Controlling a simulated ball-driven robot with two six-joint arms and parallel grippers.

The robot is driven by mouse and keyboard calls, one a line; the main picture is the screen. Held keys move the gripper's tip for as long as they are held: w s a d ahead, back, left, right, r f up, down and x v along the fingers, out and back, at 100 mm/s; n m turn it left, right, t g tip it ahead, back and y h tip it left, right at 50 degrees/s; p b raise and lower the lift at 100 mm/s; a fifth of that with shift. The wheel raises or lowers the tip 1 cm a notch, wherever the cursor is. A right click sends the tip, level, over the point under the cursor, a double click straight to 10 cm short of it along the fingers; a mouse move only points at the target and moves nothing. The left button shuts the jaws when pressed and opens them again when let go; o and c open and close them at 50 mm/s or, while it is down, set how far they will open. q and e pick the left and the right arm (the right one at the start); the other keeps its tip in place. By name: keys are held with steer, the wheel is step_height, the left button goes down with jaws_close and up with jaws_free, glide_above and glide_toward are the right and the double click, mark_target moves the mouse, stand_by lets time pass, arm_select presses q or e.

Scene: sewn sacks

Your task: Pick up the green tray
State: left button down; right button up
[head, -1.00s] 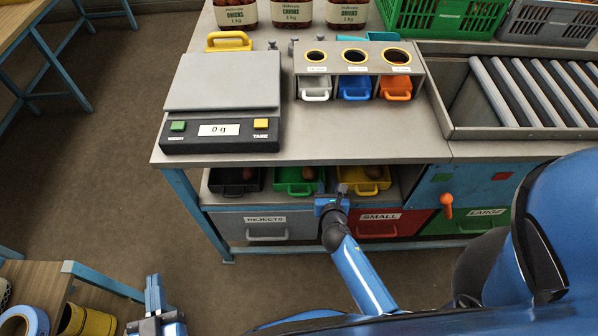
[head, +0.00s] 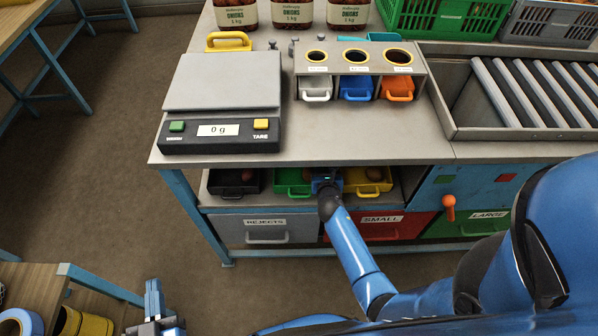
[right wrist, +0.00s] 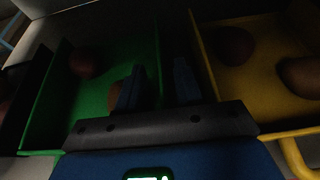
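The green tray (head: 290,188) sits on the shelf under the bench top, between a black tray and a yellow tray. In the right wrist view the green tray (right wrist: 98,98) holds brown, onion-like items. My right gripper (head: 327,177) is at the right end of the green tray, partly under the bench edge. In the right wrist view its two fingers (right wrist: 158,80) stand apart, one over the green tray and one toward the yellow tray. The green tray's right wall seems to lie between them; contact cannot be told. My left gripper (head: 154,305) is low at left, away from the trays; its fingertips are unclear.
The black tray (head: 232,184) and yellow tray (head: 372,184) flank the green one closely. The bench top (head: 350,145) overhangs the shelf. Below are the REJECTS drawer (head: 268,230) and SMALL drawer (head: 385,228). A scale (head: 222,90) stands above. The floor at left is open.

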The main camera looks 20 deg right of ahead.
steer(key=shift+w+d+f, duration=0.1)
steer(key=shift+w+f, duration=0.05)
steer(key=shift+w, duration=0.2)
jaws_close()
steer(key=shift+r, duration=0.2)
